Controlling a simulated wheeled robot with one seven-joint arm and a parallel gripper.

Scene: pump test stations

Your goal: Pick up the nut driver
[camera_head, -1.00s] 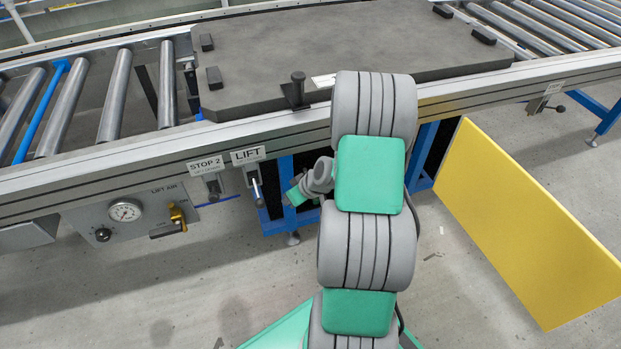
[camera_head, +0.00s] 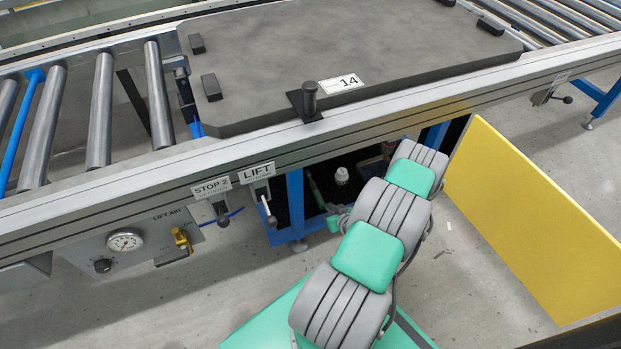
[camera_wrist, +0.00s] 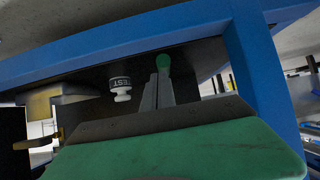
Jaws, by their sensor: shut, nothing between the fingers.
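My gripper (camera_wrist: 158,76) shows in the wrist view as two grey fingers, close together, with nothing held between them. A round green end (camera_wrist: 162,62) shows just beyond the fingertips. It may be the end of the nut driver's handle, but its shape is mostly hidden and I cannot tell whether the fingers touch it. In the head view a thin green upright thing (camera_head: 314,188) shows in the dark space under the conveyor, just left of my arm. It may be the same thing. My fingers are not clear in the head view.
A white fitting marked TEST (camera_wrist: 121,86) is left of my fingers; a white-topped thing (camera_head: 342,176) shows under the conveyor. Blue frame posts (camera_head: 295,205) bound the space. The STOP 2 lever (camera_head: 221,216) and LIFT lever (camera_head: 267,211) hang left. A yellow panel (camera_head: 530,220) stands right.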

